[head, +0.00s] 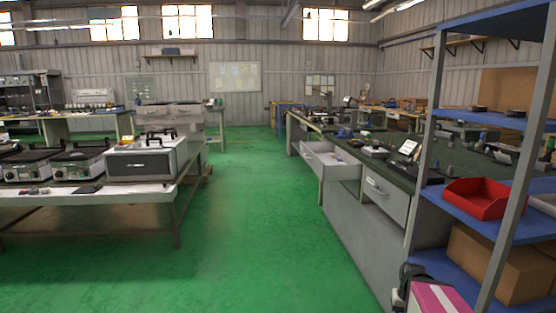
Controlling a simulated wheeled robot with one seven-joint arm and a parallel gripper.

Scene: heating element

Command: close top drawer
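A grey drawer (323,171) stands pulled out from the side of the long workbench on the right. It juts left over the green floor, and its open top shows something small and blue inside. A second grey drawer front (386,197) with a bar handle sits nearer me, flush with the bench. I cannot tell from this view which one counts as the top drawer.
The right workbench (350,240) has a dark top with tools. A blue shelf rack (425,150) with a red bin (476,198) stands at the near right. A table (150,196) with appliances stands left. The green floor (255,220) between is clear.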

